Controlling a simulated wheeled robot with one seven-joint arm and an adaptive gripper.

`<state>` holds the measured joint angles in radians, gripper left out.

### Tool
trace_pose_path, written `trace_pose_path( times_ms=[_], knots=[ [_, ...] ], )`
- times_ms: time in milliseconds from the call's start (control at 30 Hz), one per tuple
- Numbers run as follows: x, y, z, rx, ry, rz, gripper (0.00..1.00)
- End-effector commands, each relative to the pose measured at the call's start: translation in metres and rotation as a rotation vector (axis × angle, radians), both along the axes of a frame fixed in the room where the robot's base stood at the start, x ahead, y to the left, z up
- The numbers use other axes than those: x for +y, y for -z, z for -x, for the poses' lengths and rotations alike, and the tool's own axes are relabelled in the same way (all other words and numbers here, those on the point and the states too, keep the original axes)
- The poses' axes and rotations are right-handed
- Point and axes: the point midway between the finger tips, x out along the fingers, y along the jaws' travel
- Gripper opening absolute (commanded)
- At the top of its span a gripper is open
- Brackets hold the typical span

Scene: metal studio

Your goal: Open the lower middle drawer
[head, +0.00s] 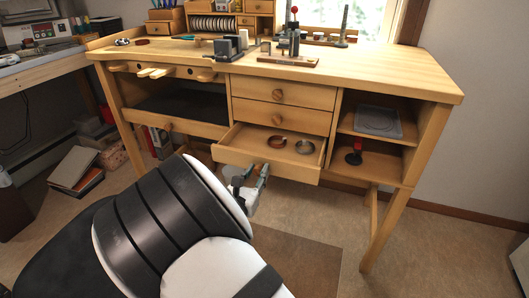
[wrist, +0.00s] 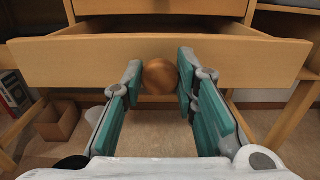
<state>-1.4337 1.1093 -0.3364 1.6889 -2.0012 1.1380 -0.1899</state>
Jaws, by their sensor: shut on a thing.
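The lower middle drawer (head: 270,148) is pulled out from the wooden workbench, and its inside shows in the head view. A copper-coloured ring and a grey ring lie in it. In the wrist view the drawer front (wrist: 60,62) spans most of the width, with its round wooden knob (wrist: 160,77) in the middle. My gripper (wrist: 159,80) is shut on the knob, one teal-padded finger on each side. In the head view my gripper (head: 246,184) is at the drawer front, and my arm and the gripper hide the knob.
Two closed drawers with round knobs (head: 278,97) are above the open one. Open shelves (head: 372,138) are to the right, holding a grey tray and a small red-topped tool. Tools stand on the bench top (head: 400,72). Boxes and books (head: 75,170) lie on the floor at left.

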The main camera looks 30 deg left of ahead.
Motion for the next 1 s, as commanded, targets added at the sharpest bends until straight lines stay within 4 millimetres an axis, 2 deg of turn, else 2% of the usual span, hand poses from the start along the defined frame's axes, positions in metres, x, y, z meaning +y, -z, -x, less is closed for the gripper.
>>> trace_pose_path(
  times_ms=[100,400,600,1000],
  knots=[
    [-0.006,-0.002,0.029,0.001,-0.002,0.002,0.00],
    [-0.017,-0.001,0.071,0.000,0.001,0.000,0.00],
    [-0.020,0.000,0.081,-0.001,0.002,0.000,0.00],
    [-0.020,0.000,0.082,-0.001,0.002,0.000,0.00]
  ],
)
